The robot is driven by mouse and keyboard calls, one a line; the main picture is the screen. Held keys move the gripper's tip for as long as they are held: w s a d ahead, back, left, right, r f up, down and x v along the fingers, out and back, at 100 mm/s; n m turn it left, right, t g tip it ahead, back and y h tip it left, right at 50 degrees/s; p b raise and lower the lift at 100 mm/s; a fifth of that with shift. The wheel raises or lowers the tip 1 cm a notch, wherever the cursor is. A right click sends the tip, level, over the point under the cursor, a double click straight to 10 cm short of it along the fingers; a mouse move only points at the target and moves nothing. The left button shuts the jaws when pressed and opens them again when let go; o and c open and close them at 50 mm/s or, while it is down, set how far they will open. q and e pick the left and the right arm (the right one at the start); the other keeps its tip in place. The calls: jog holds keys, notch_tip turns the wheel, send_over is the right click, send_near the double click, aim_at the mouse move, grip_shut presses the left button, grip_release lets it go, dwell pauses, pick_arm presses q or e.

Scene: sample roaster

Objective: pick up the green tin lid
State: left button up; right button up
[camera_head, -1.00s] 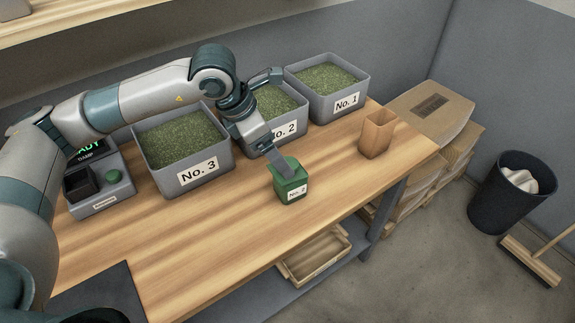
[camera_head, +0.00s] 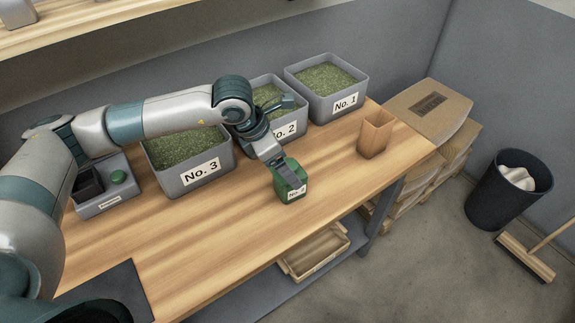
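A small green tin (camera_head: 296,187) with a white label stands on the wooden bench in front of bin No. 2. Its top is green, but my gripper covers part of it, so I cannot tell the lid apart from the body. My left gripper (camera_head: 284,170) reaches down from behind and overlaps the tin's top and front. I cannot tell whether its fingers are spread or closed on anything. My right gripper is not in view.
Grey bins of green beans, No. 3 (camera_head: 196,178), No. 2 (camera_head: 293,131) and No. 1 (camera_head: 346,103), line the wall. A tan open container (camera_head: 375,138) stands right of the tin.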

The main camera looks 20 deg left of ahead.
pick_arm(q)
jog(key=shift+w+d+f, duration=0.1)
jog(key=shift+f, duration=0.35)
jog(key=c, duration=1.2)
jog(key=shift+r, duration=0.15)
jog(key=shift+c, duration=0.2)
